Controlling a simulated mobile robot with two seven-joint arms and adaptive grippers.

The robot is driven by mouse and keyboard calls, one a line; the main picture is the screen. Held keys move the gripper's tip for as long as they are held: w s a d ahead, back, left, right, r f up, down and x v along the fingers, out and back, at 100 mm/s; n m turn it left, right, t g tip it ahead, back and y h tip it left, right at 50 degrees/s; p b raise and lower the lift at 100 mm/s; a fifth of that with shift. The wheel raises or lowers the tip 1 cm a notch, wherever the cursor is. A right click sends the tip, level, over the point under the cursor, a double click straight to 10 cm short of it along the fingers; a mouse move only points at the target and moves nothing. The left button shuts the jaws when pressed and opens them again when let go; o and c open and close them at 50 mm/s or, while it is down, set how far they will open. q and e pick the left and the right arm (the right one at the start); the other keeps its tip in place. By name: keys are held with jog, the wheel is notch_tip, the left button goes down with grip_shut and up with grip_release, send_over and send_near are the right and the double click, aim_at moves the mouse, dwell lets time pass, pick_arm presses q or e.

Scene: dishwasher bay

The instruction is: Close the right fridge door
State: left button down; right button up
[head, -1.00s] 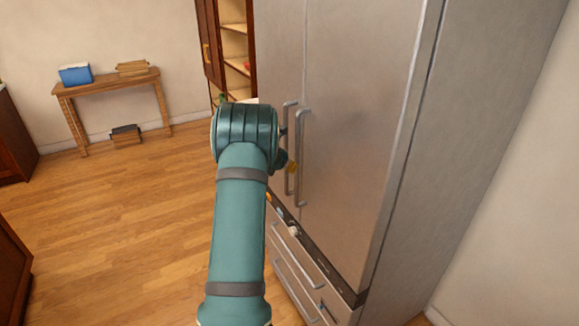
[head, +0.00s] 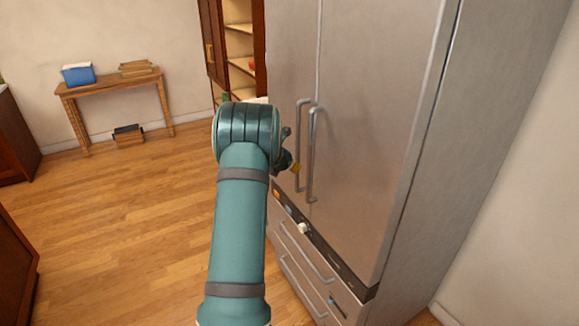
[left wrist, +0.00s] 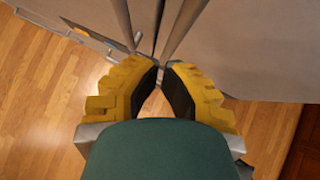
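The right fridge door (head: 370,120) is a tall grey metal panel with a long vertical handle (head: 312,155). A thin line runs along its outer edge; I cannot tell whether it is fully flush. My left gripper (head: 295,165) is beside the handles in the head view, mostly hidden by my teal wrist. In the left wrist view its yellow fingers (left wrist: 163,68) converge with a narrow gap at the tips, close to the lower ends of two handle bars (left wrist: 185,25). I cannot tell whether they touch a handle. My right gripper is out of view.
The left fridge door (head: 293,50) stands beside it with its own handle (head: 299,145). Drawers (head: 305,260) lie below. A wooden cabinet with open shelves (head: 240,45) is behind. A side table (head: 110,82) stands by the back wall. The wooden floor (head: 130,220) at left is clear.

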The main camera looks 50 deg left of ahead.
pick_arm(q)
jog(key=a+v, duration=0.1)
jog(key=v, duration=0.8)
jog(key=shift+s+d+r, duration=0.2)
jog(key=shift+s+r, duration=0.05)
jog(key=shift+s, duration=0.2)
